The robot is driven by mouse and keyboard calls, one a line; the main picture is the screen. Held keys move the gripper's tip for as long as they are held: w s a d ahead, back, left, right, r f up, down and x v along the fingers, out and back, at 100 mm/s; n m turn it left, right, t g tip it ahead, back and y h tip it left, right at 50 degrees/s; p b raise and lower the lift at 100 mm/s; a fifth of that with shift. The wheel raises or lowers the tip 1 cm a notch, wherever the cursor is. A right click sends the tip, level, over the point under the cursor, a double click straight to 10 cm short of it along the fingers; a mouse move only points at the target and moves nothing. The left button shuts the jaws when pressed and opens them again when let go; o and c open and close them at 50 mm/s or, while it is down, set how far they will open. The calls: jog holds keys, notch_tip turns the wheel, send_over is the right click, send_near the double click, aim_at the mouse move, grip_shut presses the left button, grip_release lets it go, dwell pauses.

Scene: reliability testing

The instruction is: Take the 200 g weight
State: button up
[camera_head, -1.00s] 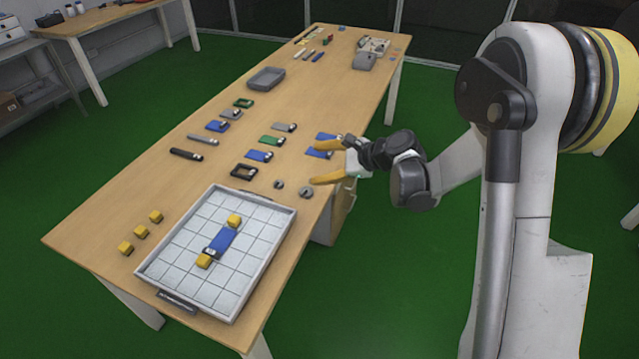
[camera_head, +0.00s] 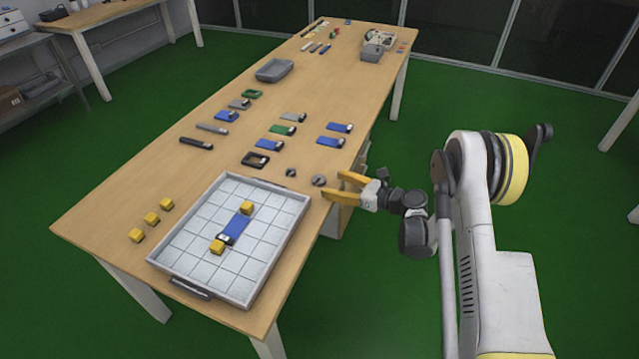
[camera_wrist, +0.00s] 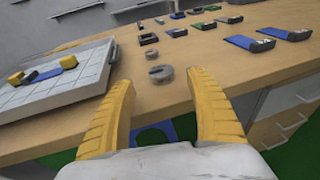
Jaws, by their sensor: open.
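Two grey slotted round weights lie flat near the table's right edge, just beyond the tray. The larger weight (camera_head: 319,180) is nearest the edge, and it also shows in the wrist view (camera_wrist: 161,75). The smaller weight (camera_head: 291,172) lies to its left in the head view and behind it in the wrist view (camera_wrist: 151,54). No mass marking is readable on either. My gripper (camera_head: 334,187) has yellow fingers, open and empty, at the table edge beside the larger weight. In the wrist view that weight appears between the fingertips, apart from both.
A white gridded tray (camera_head: 193,270) holds yellow cubes and a blue piece. Several yellow cubes (camera_head: 152,218) stand left of it. A black frame (camera_head: 255,160) and blue cards (camera_head: 331,141) lie near the weights. A grey bin (camera_head: 274,70) stands farther back.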

aim_at(323, 181)
jog(key=b+x, duration=0.2)
jog(key=x, duration=0.3)
jog(key=shift+w+f+b, duration=0.1)
jog(key=shift+f+b, duration=0.05)
jog(key=shift+b, duration=0.15)
grip_shut()
